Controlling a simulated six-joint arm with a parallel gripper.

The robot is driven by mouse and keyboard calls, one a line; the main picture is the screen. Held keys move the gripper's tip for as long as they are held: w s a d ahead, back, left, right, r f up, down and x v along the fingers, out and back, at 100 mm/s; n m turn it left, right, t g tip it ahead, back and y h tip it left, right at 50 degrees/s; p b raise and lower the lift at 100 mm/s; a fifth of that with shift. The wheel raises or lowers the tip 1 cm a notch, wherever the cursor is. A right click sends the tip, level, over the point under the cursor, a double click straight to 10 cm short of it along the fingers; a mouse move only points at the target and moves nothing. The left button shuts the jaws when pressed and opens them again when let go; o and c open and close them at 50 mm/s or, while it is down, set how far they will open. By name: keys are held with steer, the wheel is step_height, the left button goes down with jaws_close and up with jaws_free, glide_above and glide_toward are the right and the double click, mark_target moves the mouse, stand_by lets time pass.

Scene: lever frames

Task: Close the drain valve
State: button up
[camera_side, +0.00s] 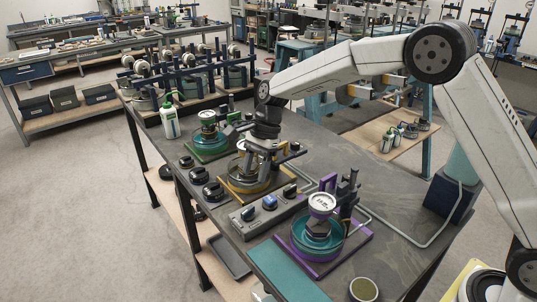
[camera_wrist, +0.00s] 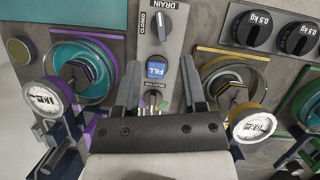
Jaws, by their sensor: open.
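The drain valve is a dark knob with a pale long handle (camera_wrist: 163,26) at the top of the wrist view, on a grey control panel beside the words DRAIN and CLOSED. Its handle runs roughly up and down in that view, and the word CLOSED is to its left. In the side view the knob (camera_side: 248,213) is at the panel's near left end. My gripper (camera_wrist: 160,66) is open and empty. Its fingers appear on either side of the blue FILL button (camera_wrist: 157,70), below the drain knob. In the side view my gripper (camera_side: 256,172) is above the yellow-based stand.
A selector knob (camera_wrist: 153,100) lies partly behind my gripper. A purple-based stand (camera_side: 318,230) with gauge and teal dish is on one side, the yellow-based stand (camera_side: 250,183) on the other. A green-based stand (camera_side: 208,140) and black weights (camera_side: 206,183) are farther along the bench.

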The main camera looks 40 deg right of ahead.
mark_target(248, 209)
step_height(248, 209, down, 3)
steer(key=shift+r, duration=0.15)
steer(key=shift+x, duration=3.85)
jaws_close()
